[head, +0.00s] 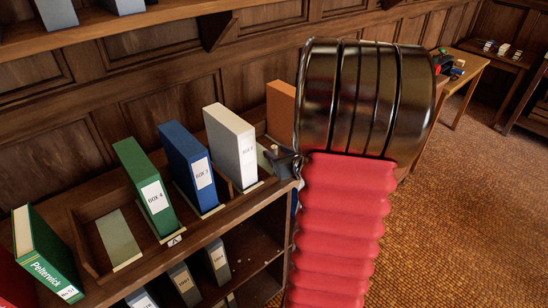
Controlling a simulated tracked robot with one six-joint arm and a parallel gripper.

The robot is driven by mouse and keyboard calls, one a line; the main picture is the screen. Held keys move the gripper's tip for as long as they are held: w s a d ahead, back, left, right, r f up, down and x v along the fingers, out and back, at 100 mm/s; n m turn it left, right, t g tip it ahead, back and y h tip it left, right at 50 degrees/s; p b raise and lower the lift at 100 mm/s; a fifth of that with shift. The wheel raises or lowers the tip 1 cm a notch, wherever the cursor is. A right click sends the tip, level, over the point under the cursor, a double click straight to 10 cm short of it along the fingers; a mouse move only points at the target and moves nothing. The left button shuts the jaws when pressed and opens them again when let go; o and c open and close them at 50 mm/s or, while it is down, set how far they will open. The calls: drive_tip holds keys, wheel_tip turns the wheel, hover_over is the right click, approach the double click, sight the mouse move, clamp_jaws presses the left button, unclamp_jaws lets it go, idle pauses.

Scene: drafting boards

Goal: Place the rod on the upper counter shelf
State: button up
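My arm, with a red bellows sleeve and a dark glossy joint, fills the right middle of the head view. A small dark part that appears to be my gripper (284,162) shows left of the arm, at the right end of the counter top, beside the white box file. Its fingers are mostly hidden, so I cannot tell if it is open or shut. A small pale knob-like thing (275,148) shows at it; I cannot tell if this is the rod. The wooden counter (90,262) has a recessed top with box files standing in it and a lower shelf below.
Green (146,190), blue (188,165) and white (231,145) box files stand on the counter, with an orange one (281,110) behind. A pale empty slot (118,240) lies at left. A wall shelf (130,22) overhangs the back. Open carpet (460,210) lies right.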

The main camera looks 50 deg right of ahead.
idle(0.3)
drive_tip(key=shift+a+x, duration=0.2)
drive_tip(key=shift+x, duration=2.4)
drive_tip(key=shift+w, duration=0.15)
clamp_jaws()
